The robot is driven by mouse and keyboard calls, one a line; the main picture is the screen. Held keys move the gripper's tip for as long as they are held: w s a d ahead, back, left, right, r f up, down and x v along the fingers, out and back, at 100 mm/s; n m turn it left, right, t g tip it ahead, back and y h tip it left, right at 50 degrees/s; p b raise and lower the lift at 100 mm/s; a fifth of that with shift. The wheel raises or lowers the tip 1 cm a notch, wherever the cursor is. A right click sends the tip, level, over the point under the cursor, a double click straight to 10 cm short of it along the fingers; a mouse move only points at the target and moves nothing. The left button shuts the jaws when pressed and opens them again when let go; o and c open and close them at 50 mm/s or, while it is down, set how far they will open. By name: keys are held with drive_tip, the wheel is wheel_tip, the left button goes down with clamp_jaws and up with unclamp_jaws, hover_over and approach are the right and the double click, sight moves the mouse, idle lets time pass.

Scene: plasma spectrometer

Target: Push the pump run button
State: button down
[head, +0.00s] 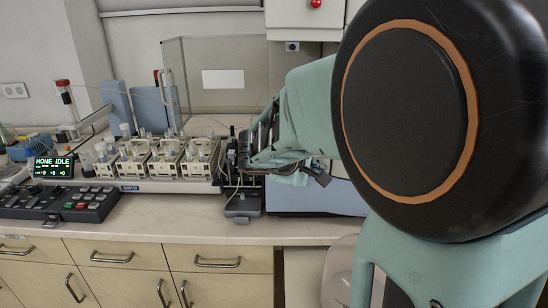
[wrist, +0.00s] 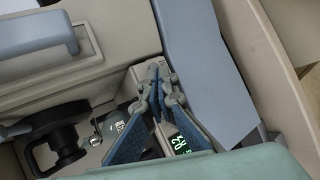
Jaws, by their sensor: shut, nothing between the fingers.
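My gripper (wrist: 156,68) is shut and empty in the wrist view, its blue-padded fingers pointing at a pale housing (wrist: 148,70). A green digit display (wrist: 181,145) shows beside the fingers, and a dark round pump head (wrist: 58,140) sits to the left. I cannot make out the run button; the fingers cover part of this area. I cannot tell whether the fingertips touch the housing. In the head view my gripper (head: 240,155) is at the right end of the sample racks, partly hidden by my arm, above a grey block (head: 243,204).
Several beige racks of vials (head: 168,160) stand on a tray to the left. A control panel (head: 62,202) with red buttons and a HOME IDLE screen (head: 54,166) lie further left. A clear enclosure (head: 222,85) stands behind. The counter's front strip (head: 180,220) is clear.

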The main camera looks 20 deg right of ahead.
drive_tip(key=shift+s+a, duration=0.15)
drive_tip(key=shift+s, duration=0.2)
drive_tip(key=shift+s+b, duration=0.1)
drive_tip(key=shift+b, duration=0.2)
drive_tip(key=s, duration=0.2)
drive_tip(key=s+a+b, duration=0.1)
drive_tip(key=s, duration=0.2)
drive_tip(key=shift+s+a+r+b, duration=0.1)
drive_tip(key=shift+s+a+b, duration=0.2)
drive_tip(key=shift+a, duration=0.05)
